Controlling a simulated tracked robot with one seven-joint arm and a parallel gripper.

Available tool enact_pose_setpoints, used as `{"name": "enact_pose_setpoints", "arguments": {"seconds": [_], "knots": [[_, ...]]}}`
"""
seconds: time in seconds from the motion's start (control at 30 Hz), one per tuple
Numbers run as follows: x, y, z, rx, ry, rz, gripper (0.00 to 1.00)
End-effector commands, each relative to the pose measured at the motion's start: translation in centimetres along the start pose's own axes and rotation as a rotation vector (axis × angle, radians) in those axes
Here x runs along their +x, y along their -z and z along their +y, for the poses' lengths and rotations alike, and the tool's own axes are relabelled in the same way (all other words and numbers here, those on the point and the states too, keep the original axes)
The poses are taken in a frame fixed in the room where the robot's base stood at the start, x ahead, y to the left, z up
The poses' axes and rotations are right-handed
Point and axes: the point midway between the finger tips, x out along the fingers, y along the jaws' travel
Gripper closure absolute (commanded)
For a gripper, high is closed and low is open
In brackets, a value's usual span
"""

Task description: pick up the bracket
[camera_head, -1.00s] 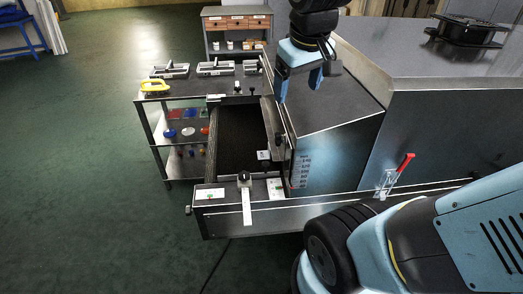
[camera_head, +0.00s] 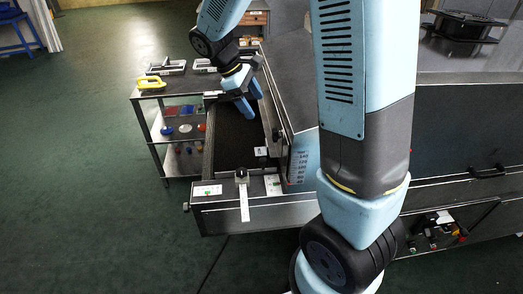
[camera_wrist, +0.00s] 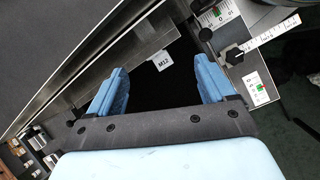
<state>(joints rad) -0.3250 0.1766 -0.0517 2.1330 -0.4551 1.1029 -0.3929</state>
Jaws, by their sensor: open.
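I cannot make out a bracket for certain in either view. My gripper (camera_head: 251,107) is over the dark belt (camera_head: 230,150) of the dryer's open end, fingers pointing down, in the head view. In the wrist view my gripper (camera_wrist: 160,78) is open, with two blue fingers wide apart and nothing visible held between them. The belt between the fingers is too dark to show detail.
The dryer's metal housing (camera_head: 287,80) rises right of the belt. A front rail (camera_head: 225,212) carries a ruler stop (camera_head: 243,195). A shelf cart (camera_head: 147,97) with a yellow-handled tool (camera_head: 151,83) stands left. Open green floor (camera_head: 85,190) lies further left.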

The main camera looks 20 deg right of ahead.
Motion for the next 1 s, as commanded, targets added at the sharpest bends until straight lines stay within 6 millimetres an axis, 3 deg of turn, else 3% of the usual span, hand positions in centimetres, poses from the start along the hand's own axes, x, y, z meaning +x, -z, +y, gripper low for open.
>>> {"name": "enact_pose_setpoints", "arguments": {"seconds": [0.3, 0.5, 0.73, 1.0], "knots": [[4.6, 7.2, 0.3, -0.259, -0.040, -0.184, 0.17], [7.0, 10.3, 0.1, -0.380, -0.060, -0.271, 0.17], [8.3, 11.7, -0.1, -0.438, -0.071, -0.312, 0.17], [12.0, 10.7, 0.4, -0.440, -0.070, -0.316, 0.17]]}}
